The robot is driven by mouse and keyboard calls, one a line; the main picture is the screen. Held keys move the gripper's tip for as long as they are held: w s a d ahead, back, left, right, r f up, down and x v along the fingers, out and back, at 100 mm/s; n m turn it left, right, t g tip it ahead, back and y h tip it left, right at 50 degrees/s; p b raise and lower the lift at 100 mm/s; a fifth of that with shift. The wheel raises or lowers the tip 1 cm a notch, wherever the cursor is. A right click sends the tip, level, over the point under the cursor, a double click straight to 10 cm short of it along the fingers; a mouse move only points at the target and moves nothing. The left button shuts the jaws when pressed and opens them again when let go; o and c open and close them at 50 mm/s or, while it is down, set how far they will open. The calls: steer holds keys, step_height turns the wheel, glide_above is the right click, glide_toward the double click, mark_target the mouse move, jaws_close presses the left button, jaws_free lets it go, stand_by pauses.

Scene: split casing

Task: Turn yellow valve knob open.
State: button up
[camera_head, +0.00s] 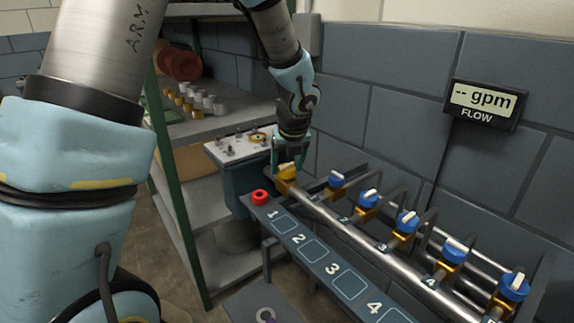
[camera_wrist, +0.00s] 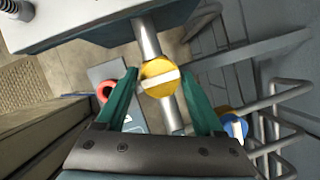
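The yellow valve knob (camera_head: 287,171) sits at the far left end of the silver pipe (camera_head: 350,231) in the head view. In the wrist view the yellow knob (camera_wrist: 158,70) is round, with a pale pointer bar (camera_wrist: 160,82) lying roughly across the pipe. My gripper (camera_head: 288,160) is over the knob, pointing down. In the wrist view my gripper (camera_wrist: 160,76) is open, with one green finger on each side of the knob. Small gaps seem to show between fingers and knob; contact is hard to tell.
Several blue knobs (camera_head: 369,198) line the pipe to the right. A red ring-shaped part (camera_head: 260,197) is on the numbered panel (camera_head: 316,248). A flow display (camera_head: 484,104) on the wall reads "-- gpm". A shelf (camera_head: 205,126) stands left, behind a green post (camera_head: 172,170).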

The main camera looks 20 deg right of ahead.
steer(key=c, duration=1)
steer(key=shift+o, duration=0.2)
steer(key=shift+n, duration=0.4)
steer(key=n+y+p, duration=0.1)
steer(key=n, duration=0.2)
steer(key=shift+d+n+y, duration=0.15)
steer(key=shift+n+y, duration=0.25)
steer(key=n+g+y+p, duration=0.1)
steer(key=n, duration=0.3)
steer(key=shift+w+d+r+n+p, duration=0.1)
steer(key=shift+n+p, duration=0.2)
steer(key=shift+p, duration=0.1)
steer(key=n, duration=0.2)
steer(key=n+g+y+p, duration=0.1)
steer(key=n, duration=0.1)
steer(key=shift+w+y+p, duration=0.1)
steer(key=shift+y+p, duration=0.2)
steer(key=n+g+p, duration=0.1)
steer(key=n, duration=0.3)
steer(key=shift+w+d+g, duration=0.1)
steer(key=shift+g, duration=0.3)
steer(key=shift+n+y, duration=0.3)
steer(key=shift+n, duration=0.2)
